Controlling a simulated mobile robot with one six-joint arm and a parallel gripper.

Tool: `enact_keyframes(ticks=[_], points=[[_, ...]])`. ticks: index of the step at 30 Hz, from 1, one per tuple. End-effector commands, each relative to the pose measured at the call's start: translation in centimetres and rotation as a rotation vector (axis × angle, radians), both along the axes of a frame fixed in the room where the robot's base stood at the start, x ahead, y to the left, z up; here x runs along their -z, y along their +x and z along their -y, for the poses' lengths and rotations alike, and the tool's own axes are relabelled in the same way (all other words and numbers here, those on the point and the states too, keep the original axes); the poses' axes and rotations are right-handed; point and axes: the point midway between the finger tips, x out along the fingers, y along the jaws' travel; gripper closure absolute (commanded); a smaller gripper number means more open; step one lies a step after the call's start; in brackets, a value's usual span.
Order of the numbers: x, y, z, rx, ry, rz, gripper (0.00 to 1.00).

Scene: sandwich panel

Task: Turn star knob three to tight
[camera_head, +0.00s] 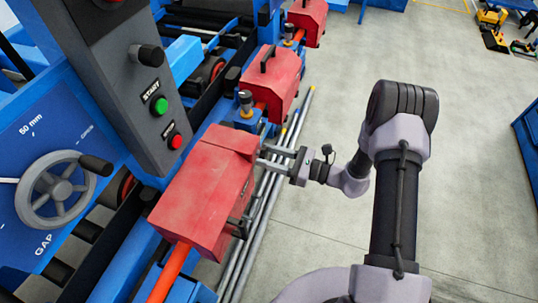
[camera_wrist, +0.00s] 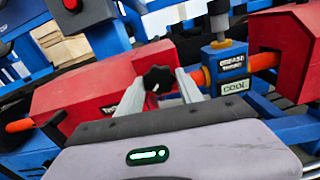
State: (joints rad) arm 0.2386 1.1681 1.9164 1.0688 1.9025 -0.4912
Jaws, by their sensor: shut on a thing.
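A black star knob (camera_wrist: 158,78) sits on the side of a red housing, between my two fingers in the wrist view. My gripper (camera_wrist: 160,86) is shut on this knob, with one grey finger on each side of it. In the head view my gripper (camera_head: 266,157) reaches the right side of the nearest red housing (camera_head: 200,195). The knob is hidden there by the housing and the fingers. No number for the knob and no tight mark can be read.
More red housings (camera_head: 272,75) stand farther along the blue machine. A blue block with a COOL label (camera_wrist: 233,86) is close to the right of my fingers. A control post (camera_head: 125,85) and a GAP handwheel (camera_head: 57,188) are at left. Grey floor (camera_head: 320,240) is free at right.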

Motion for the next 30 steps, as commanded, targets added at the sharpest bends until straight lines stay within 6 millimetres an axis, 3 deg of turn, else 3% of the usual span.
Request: enact_keyframes(ticks=[30], points=[[-0.21, -0.23, -0.06, 0.000, 0.309, -0.853, 0.97]])
